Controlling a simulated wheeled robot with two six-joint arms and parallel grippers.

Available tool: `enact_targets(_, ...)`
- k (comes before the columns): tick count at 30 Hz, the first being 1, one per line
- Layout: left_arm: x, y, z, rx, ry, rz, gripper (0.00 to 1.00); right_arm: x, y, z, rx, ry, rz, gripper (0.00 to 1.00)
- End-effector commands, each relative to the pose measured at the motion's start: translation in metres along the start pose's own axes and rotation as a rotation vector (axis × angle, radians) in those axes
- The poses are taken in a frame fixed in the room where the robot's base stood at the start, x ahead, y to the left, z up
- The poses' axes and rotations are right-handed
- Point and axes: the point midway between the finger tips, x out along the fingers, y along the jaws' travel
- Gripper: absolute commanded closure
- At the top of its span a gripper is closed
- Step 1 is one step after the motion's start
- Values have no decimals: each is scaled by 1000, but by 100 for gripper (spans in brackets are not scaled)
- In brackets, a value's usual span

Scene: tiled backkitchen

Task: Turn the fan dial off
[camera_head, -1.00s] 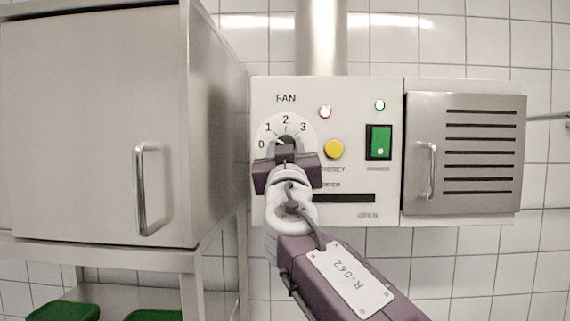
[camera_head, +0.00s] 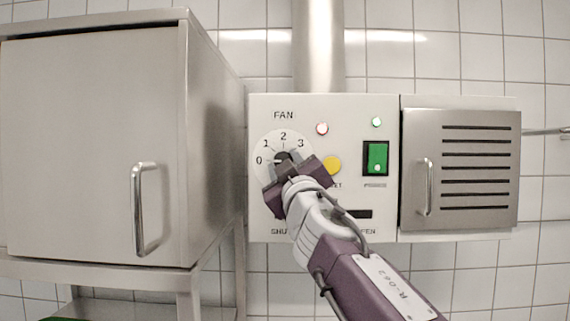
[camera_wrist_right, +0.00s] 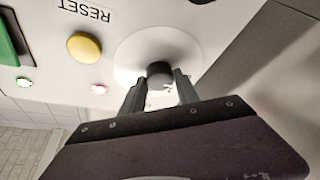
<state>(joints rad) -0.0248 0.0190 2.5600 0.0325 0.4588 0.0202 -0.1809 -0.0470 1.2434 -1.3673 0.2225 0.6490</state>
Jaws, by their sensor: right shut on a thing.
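The fan dial is a dark knob (camera_head: 281,157) on a round pale plate (camera_head: 267,151) marked 0, 1, 2 and 3, under the word FAN. My right gripper (camera_head: 287,163) is shut on the knob, reaching it from below right, with its body tilted. In the right wrist view, the two fingers (camera_wrist_right: 158,88) sit on either side of the dark knob (camera_wrist_right: 159,70). The gripper covers part of the knob, so I cannot tell clearly which number its pointer faces. My left gripper is not in view.
The white control panel (camera_head: 375,215) also carries a yellow reset button (camera_head: 332,164), a green switch (camera_head: 377,157) and two small lamps. A slatted metal door (camera_head: 470,205) with a handle is to the right. A steel cabinet (camera_head: 95,120) stands close on the left.

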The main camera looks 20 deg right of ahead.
Motion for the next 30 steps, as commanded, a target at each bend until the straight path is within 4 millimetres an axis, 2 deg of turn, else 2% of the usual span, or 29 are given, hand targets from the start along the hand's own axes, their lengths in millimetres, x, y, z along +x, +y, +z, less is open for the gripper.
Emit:
enact_targets(9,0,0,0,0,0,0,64,0,-1,1,-4,-1,-1,100)
enact_targets(10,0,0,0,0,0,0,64,0,-1,1,-4,-1,-1,57)
enact_targets(12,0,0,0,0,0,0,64,0,-1,1,-4,-1,-1,41)
enact_targets(22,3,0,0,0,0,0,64,-4,-1,1,-2,0,0,41)
enact_targets(25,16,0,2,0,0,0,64,-21,-3,3,0,3,0,41)
enact_targets(30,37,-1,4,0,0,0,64,-60,-4,4,0,4,-1,41)
